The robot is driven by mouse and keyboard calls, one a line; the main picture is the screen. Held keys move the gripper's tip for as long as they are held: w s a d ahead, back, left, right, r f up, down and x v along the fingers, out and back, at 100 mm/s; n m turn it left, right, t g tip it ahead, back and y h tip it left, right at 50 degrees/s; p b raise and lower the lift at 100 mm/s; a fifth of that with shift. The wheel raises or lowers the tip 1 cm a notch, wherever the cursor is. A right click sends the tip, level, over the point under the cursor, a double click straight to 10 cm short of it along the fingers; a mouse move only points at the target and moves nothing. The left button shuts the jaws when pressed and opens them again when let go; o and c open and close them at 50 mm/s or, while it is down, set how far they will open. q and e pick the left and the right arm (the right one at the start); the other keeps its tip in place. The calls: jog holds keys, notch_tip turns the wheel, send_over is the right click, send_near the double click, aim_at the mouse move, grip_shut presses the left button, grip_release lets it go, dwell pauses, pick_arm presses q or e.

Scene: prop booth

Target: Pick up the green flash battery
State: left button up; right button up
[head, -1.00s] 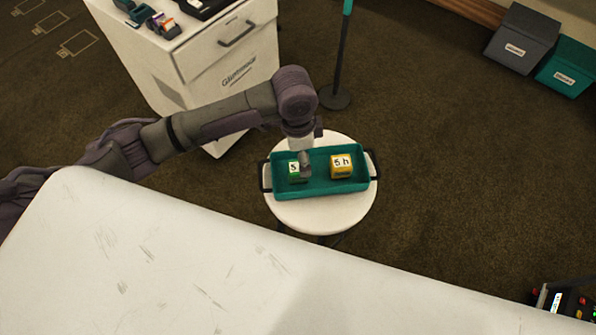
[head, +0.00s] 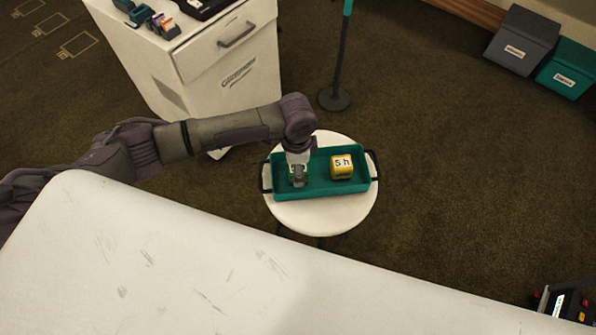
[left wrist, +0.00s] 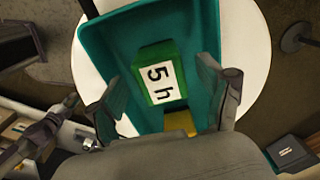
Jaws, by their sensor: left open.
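The green flash battery, a green block with a white "5 h" label, shows in the left wrist view (left wrist: 144,88). It sits in a teal tray (head: 331,188) on a round white stool (head: 322,217). In the head view my left gripper mostly hides it; only slivers of green show. My left gripper (head: 298,181) points down over it, open, with its fingers on either side of the battery in the left wrist view. I cannot tell how deep the fingers reach. A yellow battery (head: 341,168), also labelled, sits to the right in the tray.
A white table (head: 150,265) fills the foreground. A white drawer cabinet (head: 235,85) stands behind my left arm. A dark post base (head: 334,98) stands behind the stool. Grey (head: 521,42) and teal (head: 568,72) bins are at the far right. The floor right of the stool is clear.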

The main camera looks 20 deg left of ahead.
pick_arm(q)
notch_tip(320, 180, down, 3)
jog(key=shift+w+d+f, duration=0.1)
jog(key=shift+d+f, duration=0.05)
jog(key=shift+f, duration=0.05)
jog(key=shift+c, duration=0.3)
jog(key=c, duration=1.3)
jog(key=shift+r, duration=0.1)
grip_shut()
jog(key=shift+r, duration=0.1)
